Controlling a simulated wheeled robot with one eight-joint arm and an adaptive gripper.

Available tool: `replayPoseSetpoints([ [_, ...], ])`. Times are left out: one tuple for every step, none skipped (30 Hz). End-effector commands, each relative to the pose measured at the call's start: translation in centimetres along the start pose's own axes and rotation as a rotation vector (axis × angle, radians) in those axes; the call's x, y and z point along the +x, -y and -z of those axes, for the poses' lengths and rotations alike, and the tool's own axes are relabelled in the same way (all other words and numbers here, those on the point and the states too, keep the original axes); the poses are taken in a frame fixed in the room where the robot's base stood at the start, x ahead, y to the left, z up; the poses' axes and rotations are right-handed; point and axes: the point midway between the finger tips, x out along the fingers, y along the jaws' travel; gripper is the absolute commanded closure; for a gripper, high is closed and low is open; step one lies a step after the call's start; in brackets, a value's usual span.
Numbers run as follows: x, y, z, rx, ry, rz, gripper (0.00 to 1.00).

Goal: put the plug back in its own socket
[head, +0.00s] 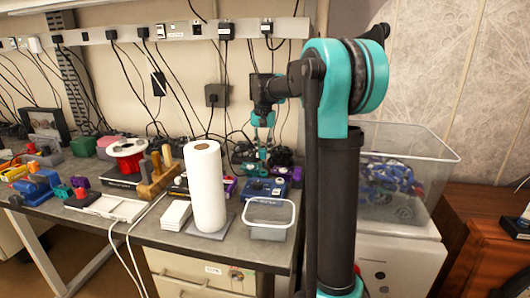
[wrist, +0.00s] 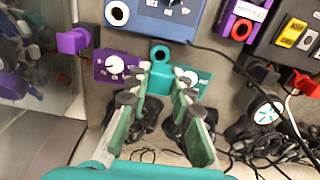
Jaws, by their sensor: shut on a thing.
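My gripper (wrist: 160,84) points down at the bench and is shut on a teal plug (wrist: 160,80), which sits between the fingertips. A teal piece with a round dark opening (wrist: 160,52) lies just beyond the plug; I cannot tell whether the plug is seated in it. A teal box with a white knob (wrist: 198,78) is close on the right. A purple box with a white knob (wrist: 116,66) is on the left, with a purple plug (wrist: 75,40) beyond it. In the head view my gripper (head: 258,144) is over the back of the bench, behind the blue box (head: 265,188).
Black adapters and cables (wrist: 268,140) crowd the bench around the gripper. A paper roll (head: 206,188) and a clear tub (head: 268,220) stand in front. A power strip (head: 170,30) with hanging cords runs along the wall. A large clear bin (head: 425,165) is at right.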

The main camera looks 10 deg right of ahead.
Motion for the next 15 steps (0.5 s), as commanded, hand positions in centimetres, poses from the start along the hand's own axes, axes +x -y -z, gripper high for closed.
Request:
replayPoseSetpoints([
  [0.3,0.0,0.0,0.0,0.0,0.0,1.0],
  [0.6,0.0,0.0,0.0,0.0,0.0,1.0],
  [0.9,0.0,0.0,0.0,0.0,0.0,1.0],
  [1.1,0.0,0.0,0.0,0.0,0.0,1.0],
  [1.3,0.0,0.0,0.0,0.0,0.0,1.0],
  [1.6,0.0,0.0,0.0,0.0,0.0,1.0],
  [1.8,0.0,0.0,0.0,0.0,0.0,1.0],
  [2.0,0.0,-0.1,0.0,0.0,0.0,1.0],
  [2.3,0.0,0.0,0.0,0.0,0.0,1.0],
  [2.5,0.0,0.0,0.0,0.0,0.0,1.0],
  [2.7,0.0,0.0,0.0,0.0,0.0,1.0],
  [3.0,0.0,0.0,0.0,0.0,0.0,1.0],
  [3.2,0.0,0.0,0.0,0.0,0.0,1.0],
  [3.4,0.0,0.0,0.0,0.0,0.0,1.0],
  [3.6,0.0,0.0,0.0,0.0,0.0,1.0],
])
